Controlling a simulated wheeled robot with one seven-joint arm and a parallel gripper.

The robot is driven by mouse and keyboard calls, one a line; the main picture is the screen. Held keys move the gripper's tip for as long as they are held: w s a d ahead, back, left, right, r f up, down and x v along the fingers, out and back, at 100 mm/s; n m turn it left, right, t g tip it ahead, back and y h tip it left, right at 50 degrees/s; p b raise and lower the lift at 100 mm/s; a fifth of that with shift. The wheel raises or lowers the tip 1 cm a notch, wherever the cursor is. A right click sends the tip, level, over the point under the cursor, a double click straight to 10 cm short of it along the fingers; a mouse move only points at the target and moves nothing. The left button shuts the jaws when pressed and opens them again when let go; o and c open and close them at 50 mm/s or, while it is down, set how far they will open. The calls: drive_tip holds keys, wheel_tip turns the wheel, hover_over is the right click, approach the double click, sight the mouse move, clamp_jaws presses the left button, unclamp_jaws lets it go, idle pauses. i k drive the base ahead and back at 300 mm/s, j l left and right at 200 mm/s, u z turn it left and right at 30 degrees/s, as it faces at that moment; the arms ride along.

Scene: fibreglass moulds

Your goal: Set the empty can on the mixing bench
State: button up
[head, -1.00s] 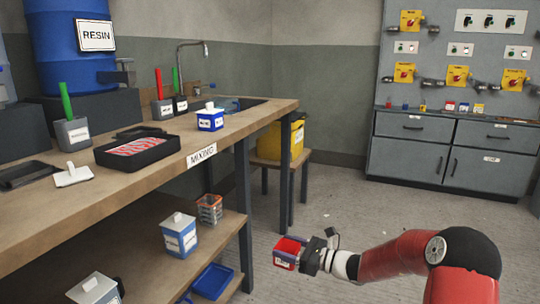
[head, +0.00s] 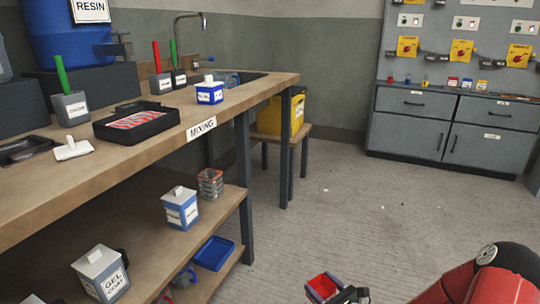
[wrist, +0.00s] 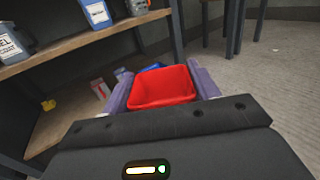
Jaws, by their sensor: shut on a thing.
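The can is a small open red container, with its bare red inside showing in the wrist view (wrist: 163,88). My gripper (head: 338,292) is shut on the can (head: 322,287), with one finger on each side of it, low in front of the bench at the bottom of the head view. The can is held in the air, clear of the bench. The mixing bench (head: 130,165) is the long wooden bench on the left, with a MIXING label on its front edge. Its top is well above and left of my gripper.
On the bench top are a black tray (head: 105,127), a blue-and-white box (head: 209,93), grey pots (head: 70,107) and a white scraper (head: 73,149). The lower shelf (head: 150,235) holds labelled containers. A yellow container (head: 275,118) stands on a stool. The front right of the bench top looks bare.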

sight(80, 164)
drive_tip(key=k+j+u, duration=0.15)
drive_tip(key=u, duration=0.2)
drive_tip(key=k+j+u, duration=0.2)
drive_tip(key=u, duration=0.2)
